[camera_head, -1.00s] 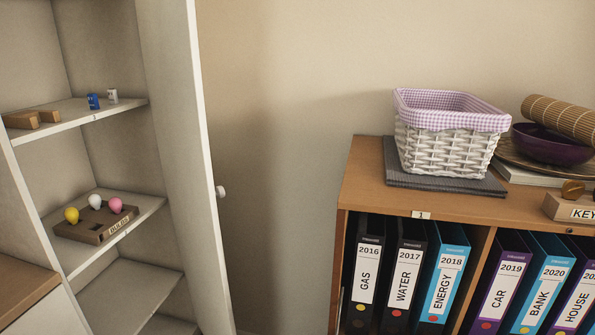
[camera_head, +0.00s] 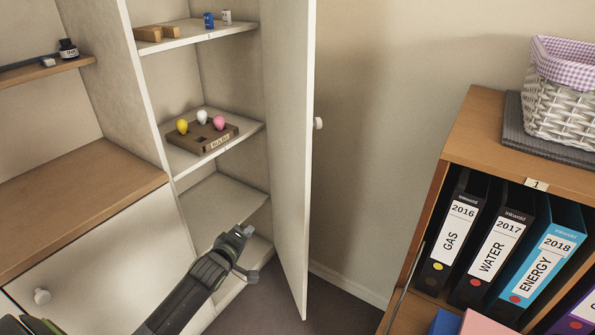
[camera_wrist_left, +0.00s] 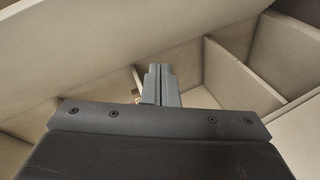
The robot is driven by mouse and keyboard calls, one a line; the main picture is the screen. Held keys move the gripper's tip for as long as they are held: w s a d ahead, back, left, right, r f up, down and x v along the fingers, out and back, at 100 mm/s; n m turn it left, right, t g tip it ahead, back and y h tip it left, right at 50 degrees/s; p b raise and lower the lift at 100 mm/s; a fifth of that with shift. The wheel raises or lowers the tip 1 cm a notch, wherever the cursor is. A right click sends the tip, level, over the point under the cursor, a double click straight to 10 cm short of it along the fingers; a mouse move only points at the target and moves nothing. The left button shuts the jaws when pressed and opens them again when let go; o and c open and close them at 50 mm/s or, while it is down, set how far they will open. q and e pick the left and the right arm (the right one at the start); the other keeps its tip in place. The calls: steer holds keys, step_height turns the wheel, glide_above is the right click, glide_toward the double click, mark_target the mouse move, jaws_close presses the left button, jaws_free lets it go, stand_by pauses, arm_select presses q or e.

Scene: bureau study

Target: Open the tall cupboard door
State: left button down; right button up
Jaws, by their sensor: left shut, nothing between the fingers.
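The tall cupboard door (camera_head: 288,150) is a pale panel standing wide open on the right side of the cupboard in the head view. Its round white knob (camera_head: 318,123) is on the face turned to the right. The cupboard's inside shows, with several shelves (camera_head: 215,195). My left gripper (camera_head: 246,250) is in front of the lower shelves, left of the door and apart from it. Its fingers are shut and empty; they also show together in the left wrist view (camera_wrist_left: 160,84). My right gripper is not in view.
A tray with yellow, white and pink bulbs (camera_head: 203,135) sits on a cupboard shelf. A desk flap (camera_head: 75,205) and a closed front with a knob (camera_head: 42,296) are at left. A binder shelf (camera_head: 475,125) with a basket (camera_head: 562,100) stands at right. Floor shows between.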

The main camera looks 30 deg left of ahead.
arm_select(q)
steer(key=w+d+r+n+t+h, duration=0.1)
steer(key=d+r+n+t, duration=0.1)
steer(key=r, duration=0.6)
steer(key=w+d+r+n+t+h, duration=0.1)
steer(key=d+r+t, duration=0.15)
steer(key=r, duration=0.65)
glide_toward(301, 156)
steer(key=w+a+r, duration=0.1)
steer(key=w+a, duration=0.1)
steer(key=w, duration=0.1)
steer(key=shift+w+d+r+g, duration=0.1)
steer(key=shift+w+d+g, duration=0.35)
steer(key=shift+w+d, duration=0.4)
steer(key=shift+w+d+p, duration=0.3)
steer(key=shift+w, duration=0.1)
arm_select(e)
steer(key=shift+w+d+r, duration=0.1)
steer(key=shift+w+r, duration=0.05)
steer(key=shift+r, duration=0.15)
